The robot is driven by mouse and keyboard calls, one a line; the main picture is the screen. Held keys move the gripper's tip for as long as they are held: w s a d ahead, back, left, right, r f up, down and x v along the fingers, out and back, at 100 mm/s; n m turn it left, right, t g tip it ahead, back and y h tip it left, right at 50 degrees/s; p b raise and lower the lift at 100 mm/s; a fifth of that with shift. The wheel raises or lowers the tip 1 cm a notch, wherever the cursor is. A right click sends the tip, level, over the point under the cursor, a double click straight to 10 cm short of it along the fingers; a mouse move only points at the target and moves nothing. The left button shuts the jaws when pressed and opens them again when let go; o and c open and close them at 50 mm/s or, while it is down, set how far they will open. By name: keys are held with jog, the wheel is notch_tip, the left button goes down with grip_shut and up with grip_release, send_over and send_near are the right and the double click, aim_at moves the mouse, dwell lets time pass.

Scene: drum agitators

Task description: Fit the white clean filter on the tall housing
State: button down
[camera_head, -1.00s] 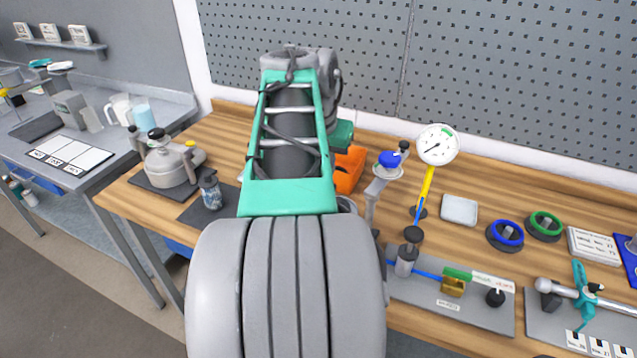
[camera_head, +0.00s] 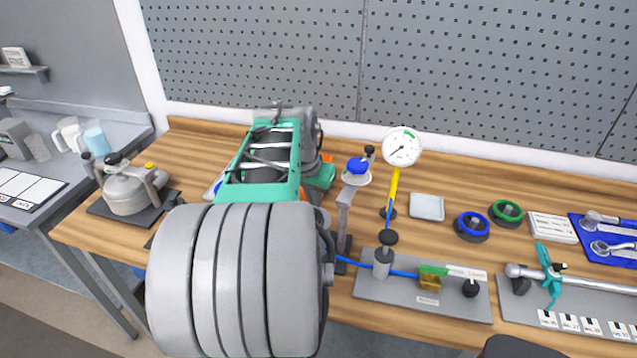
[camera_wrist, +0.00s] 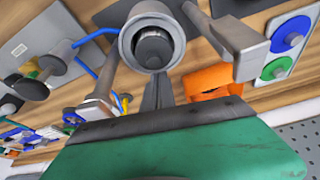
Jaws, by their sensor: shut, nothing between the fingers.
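My gripper (camera_wrist: 158,88) shows in the wrist view as narrow grey fingers, closed together with nothing between them. Their tips lie at the lower edge of a grey round cylinder (camera_wrist: 126,45) with an open top and a dark round part inside. This may be the tall housing; I cannot tell for sure, nor whether the fingers touch it. In the head view my arm hides the gripper and this cylinder. I cannot pick out a white clean filter in either view.
A grey post (camera_head: 343,215) with a blue-topped dish stands right of my arm, near a dial gauge (camera_head: 402,147) on a yellow-and-blue stem. An orange bin (camera_wrist: 208,80) lies close to the fingers. A lidded pot (camera_head: 128,190) stands left. Bench right holds rings and tools.

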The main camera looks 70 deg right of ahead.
jog(key=shift+a+f, duration=0.15)
jog(key=shift+a, duration=0.15)
jog(key=shift+a+f+b, duration=0.15)
jog(key=shift+a+b, duration=0.2)
jog(key=shift+b, duration=0.1)
jog(key=shift+a, duration=0.45)
jog(key=shift+d, duration=0.1)
